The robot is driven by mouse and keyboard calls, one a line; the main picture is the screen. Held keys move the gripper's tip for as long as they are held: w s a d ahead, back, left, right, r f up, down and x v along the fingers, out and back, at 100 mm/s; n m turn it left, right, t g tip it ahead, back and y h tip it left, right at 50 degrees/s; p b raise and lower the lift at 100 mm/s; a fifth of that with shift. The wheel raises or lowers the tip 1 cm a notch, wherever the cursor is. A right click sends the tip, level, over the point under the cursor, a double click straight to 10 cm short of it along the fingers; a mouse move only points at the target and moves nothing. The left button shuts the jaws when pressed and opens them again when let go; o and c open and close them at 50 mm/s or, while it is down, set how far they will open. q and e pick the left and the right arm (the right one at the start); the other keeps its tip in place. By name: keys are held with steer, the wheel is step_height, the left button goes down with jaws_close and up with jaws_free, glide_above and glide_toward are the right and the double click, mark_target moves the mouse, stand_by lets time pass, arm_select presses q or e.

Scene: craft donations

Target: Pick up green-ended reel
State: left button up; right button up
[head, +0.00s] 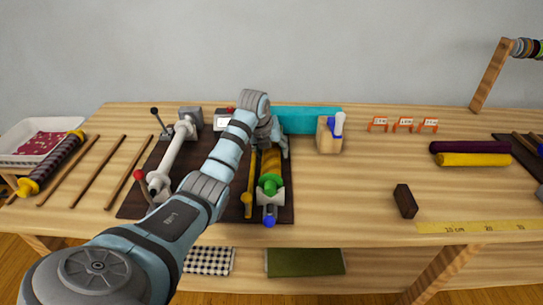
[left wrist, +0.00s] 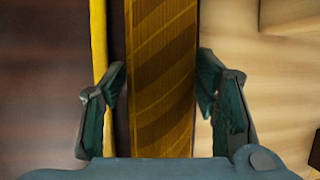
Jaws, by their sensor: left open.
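The green-ended reel (head: 270,182) lies lengthwise on a dark mat, a golden striped roll with a green near end. That end sits at a grey bracket (head: 270,196) with a blue knob. My left gripper (head: 271,148) is over the far part of the roll. In the left wrist view the striped roll (left wrist: 162,80) runs between the fingers of my left gripper (left wrist: 161,75), which are open with a gap on each side. The reel's far end is hidden by my arm in the head view. My right gripper is not in view.
A yellow rod (head: 247,195) lies close along the reel's left side, also in the left wrist view (left wrist: 99,50). A wooden block with a blue-handled tool (head: 328,140) stands to the right. A teal box (head: 310,120) is behind. The table between reel and dark block (head: 405,201) is clear.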

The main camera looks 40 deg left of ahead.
arm_select(q)
steer(key=c, duration=1.1)
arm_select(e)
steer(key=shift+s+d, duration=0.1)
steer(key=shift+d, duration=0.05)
